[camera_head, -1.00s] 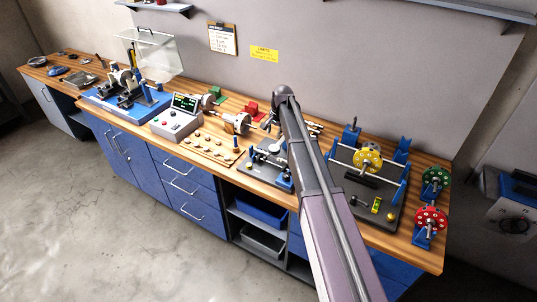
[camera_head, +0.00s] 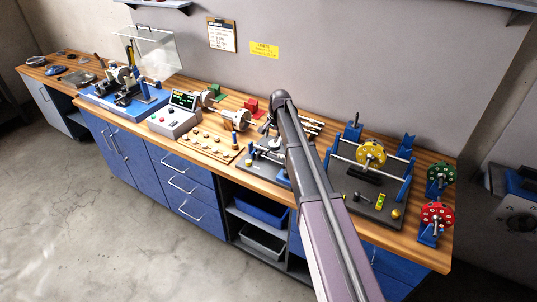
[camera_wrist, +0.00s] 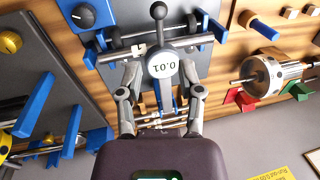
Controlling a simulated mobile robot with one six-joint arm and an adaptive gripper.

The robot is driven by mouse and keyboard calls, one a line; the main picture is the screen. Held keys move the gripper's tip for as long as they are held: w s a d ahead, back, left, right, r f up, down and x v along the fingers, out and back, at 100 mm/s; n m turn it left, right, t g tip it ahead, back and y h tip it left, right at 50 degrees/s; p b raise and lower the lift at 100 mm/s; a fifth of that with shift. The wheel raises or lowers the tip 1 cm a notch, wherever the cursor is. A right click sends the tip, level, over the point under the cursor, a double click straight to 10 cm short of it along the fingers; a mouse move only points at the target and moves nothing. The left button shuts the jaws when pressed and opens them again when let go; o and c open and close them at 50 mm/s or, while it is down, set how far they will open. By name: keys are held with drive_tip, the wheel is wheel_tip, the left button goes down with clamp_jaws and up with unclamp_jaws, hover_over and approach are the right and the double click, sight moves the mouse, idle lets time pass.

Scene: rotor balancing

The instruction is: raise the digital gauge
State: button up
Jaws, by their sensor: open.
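The digital gauge (camera_wrist: 164,66) shows in the wrist view as a round light face reading 0.01, with a dark ball-topped stem (camera_wrist: 158,12) at its upper edge. It sits over a grey fixture with blue supports and a horizontal shaft. My gripper (camera_wrist: 162,74) is open, with one finger on each side of the gauge; I cannot tell whether either touches it. In the head view my arm reaches over the fixture (camera_head: 262,160) at the middle of the bench, and hides the gripper and most of the gauge.
A stand with a yellow disc (camera_head: 371,153) is right of my arm, with green (camera_head: 440,176) and red (camera_head: 437,216) discs beyond it. Left are a wooden tray of small weights (camera_head: 210,143), a control box (camera_head: 175,117) and a blue-based machine (camera_head: 125,95). A wall stands behind.

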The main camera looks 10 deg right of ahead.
sight(269, 151)
drive_tip(key=shift+w+a+f+b, duration=0.15)
drive_tip(key=shift+a+f+b, duration=0.05)
drive_tip(key=shift+f+b, duration=1.1)
drive_tip(key=shift+w+a+f+b, duration=0.15)
drive_tip(key=shift+w+f+b, duration=0.05)
drive_tip(key=shift+f+b, duration=1.1)
drive_tip(key=shift+w+a+f+b, duration=0.15)
drive_tip(key=shift+a+f+b, duration=0.05)
drive_tip(key=shift+f+b, duration=1.1)
drive_tip(key=shift+f, duration=0.15)
clamp_jaws()
